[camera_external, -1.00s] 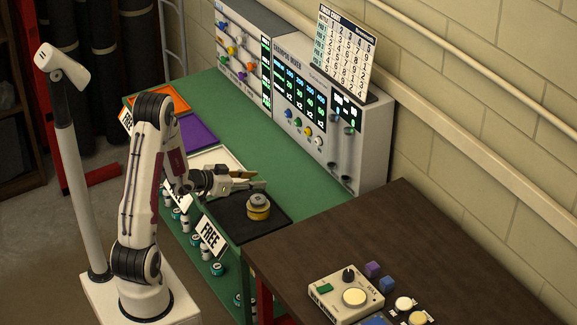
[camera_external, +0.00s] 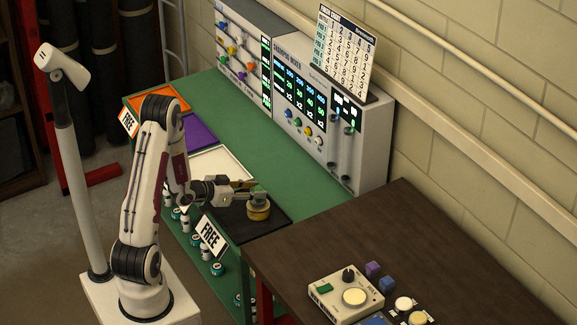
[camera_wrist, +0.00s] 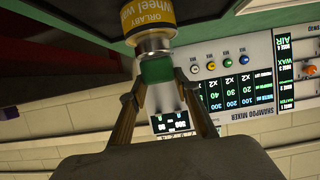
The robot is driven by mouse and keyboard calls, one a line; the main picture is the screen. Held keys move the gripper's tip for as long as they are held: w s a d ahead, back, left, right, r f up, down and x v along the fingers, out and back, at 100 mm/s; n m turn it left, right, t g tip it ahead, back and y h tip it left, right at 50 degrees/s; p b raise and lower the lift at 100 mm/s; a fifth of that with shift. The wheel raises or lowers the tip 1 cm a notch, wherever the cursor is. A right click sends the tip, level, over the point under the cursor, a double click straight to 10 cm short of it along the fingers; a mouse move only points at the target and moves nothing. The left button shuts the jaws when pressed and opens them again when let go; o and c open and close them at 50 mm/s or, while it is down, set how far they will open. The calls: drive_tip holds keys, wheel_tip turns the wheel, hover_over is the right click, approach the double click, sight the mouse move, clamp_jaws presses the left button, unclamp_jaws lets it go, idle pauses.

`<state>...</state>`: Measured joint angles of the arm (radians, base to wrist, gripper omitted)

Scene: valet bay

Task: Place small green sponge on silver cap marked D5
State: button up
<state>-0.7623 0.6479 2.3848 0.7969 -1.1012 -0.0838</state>
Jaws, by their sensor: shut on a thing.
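The small green sponge (camera_wrist: 156,70) is between the fingertips of my gripper (camera_wrist: 156,82) in the wrist view. My gripper is shut on it. In the external view the sponge (camera_external: 258,189) shows as a small greenish block right at the top of a yellow can (camera_external: 258,212). The silver cap (camera_wrist: 153,45) of this can lies directly against the sponge in the wrist view; I cannot tell whether they touch. No D5 mark is legible. The can's label reads "ORLABY wheel wa..." in the wrist view. My gripper (camera_external: 252,187) reaches over the can from the left.
The can stands on a black mat (camera_external: 232,226) on the green bench (camera_external: 255,150). White, purple (camera_external: 199,131) and orange mats lie farther back. The shampoo mixer (camera_external: 300,100) stands behind. A dark table (camera_external: 400,230) at right holds a control box (camera_external: 345,292) and small blocks.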

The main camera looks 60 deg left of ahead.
drive_tip(key=shift+f, duration=0.2)
drive_tip(key=o, duration=0.8)
drive_tip(key=shift+r, duration=0.2)
drive_tip(key=v, duration=0.7)
drive_tip(key=shift+s, duration=0.25)
drive_tip(key=shift+w+r, duration=0.1)
drive_tip(key=shift+r, duration=0.1)
idle(0.5)
